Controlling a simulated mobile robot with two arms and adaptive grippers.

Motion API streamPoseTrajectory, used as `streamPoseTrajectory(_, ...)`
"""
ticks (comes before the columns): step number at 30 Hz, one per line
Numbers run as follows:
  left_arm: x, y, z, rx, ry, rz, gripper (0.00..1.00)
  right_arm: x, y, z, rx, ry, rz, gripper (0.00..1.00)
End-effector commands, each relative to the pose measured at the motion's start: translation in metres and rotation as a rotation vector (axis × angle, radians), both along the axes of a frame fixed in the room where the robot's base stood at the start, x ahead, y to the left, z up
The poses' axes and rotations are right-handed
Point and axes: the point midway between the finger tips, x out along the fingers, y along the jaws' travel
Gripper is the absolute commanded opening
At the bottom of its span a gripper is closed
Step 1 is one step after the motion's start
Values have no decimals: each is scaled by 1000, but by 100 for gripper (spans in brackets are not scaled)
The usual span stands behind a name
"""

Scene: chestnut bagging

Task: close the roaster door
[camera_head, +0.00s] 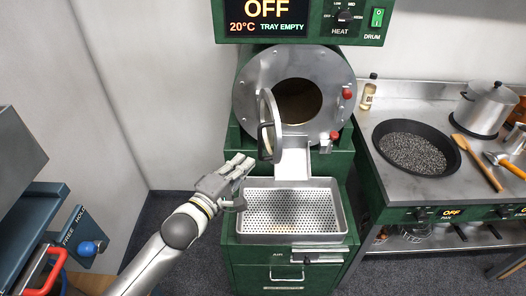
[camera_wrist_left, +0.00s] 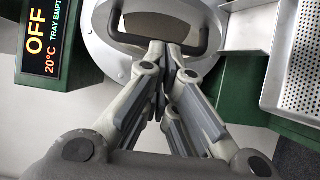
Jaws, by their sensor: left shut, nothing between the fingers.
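The roaster door (camera_head: 269,108) stands open, seen nearly edge-on in front of the round drum opening (camera_head: 298,101). Its dark handle (camera_head: 262,142) faces left. In the left wrist view the door (camera_wrist_left: 98,38) shows as a round grey plate with a window, and the handle (camera_wrist_left: 203,38) crosses in front of it. My left gripper (camera_head: 246,165) is shut and empty, just below and left of the handle. In the wrist view its fingertips (camera_wrist_left: 172,50) overlap the handle's bar; I cannot tell whether they touch it. My right gripper is not in view.
A perforated cooling tray (camera_head: 342,210) sits below the door and chute (camera_head: 293,160). Red knobs (camera_head: 347,93) are on the drum's right rim. A steel counter (camera_head: 398,178) with a black pan (camera_head: 379,151) stands right. The floor left of the roaster is clear.

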Motion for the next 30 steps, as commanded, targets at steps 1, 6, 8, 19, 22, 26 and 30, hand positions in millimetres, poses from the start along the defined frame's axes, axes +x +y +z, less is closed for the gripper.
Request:
streamPoseTrajectory(1, 9, -6, 4, -2, -1, -1, 0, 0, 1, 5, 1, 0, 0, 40)
streamPoseTrajectory(6, 27, -25, 3, -3, 2, -2, 0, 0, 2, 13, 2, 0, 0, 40)
streamPoseTrajectory(8, 29, -34, 3, -3, 2, -2, 0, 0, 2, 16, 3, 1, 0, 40)
streamPoseTrajectory(19, 34, -54, 0, 0, 0, 0, 0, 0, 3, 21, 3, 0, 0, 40)
streamPoseTrajectory(22, 34, -54, 0, 0, 0, 0, 0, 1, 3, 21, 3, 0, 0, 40)
streamPoseTrajectory(26, 34, -53, 0, 0, 0, 0, 0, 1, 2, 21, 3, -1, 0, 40)
streamPoseTrajectory(30, 34, -55, -1, -3, 2, 5, 0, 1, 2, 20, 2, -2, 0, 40)
